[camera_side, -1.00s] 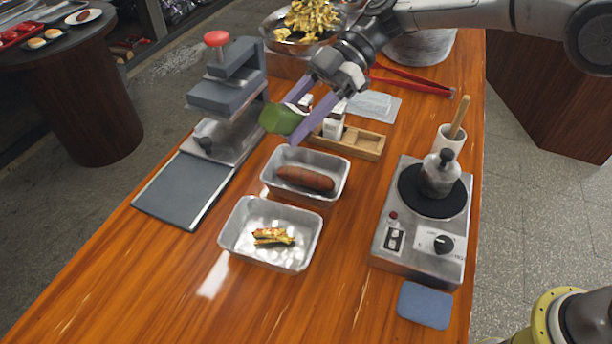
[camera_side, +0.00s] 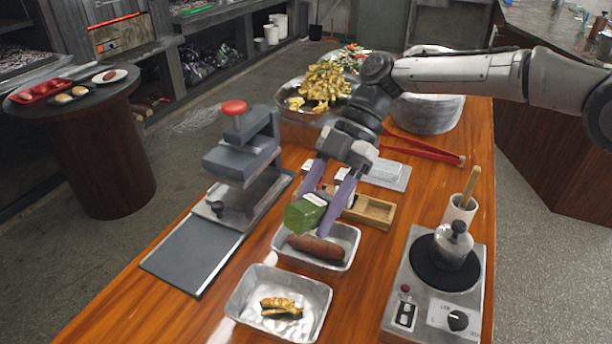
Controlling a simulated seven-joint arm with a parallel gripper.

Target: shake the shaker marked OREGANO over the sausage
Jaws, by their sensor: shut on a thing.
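My gripper (camera_side: 316,211) is shut on a green shaker (camera_side: 299,217), with one purple finger on each side of it. The shaker is tipped over, and a pale label shows on it, but its lettering is too small to read. It appears just above the back left part of a metal tray (camera_side: 353,240). The brown sausage (camera_side: 316,249) lies in that tray, just below the shaker in the picture. I cannot tell the exact height of the gap between them.
A second metal tray (camera_side: 238,306) in front holds a small piece of food (camera_side: 281,307). A press (camera_side: 240,160) stands left, a hot plate (camera_side: 432,300) right. A wooden rack (camera_side: 373,212) and red tongs (camera_side: 425,148) lie behind the gripper.

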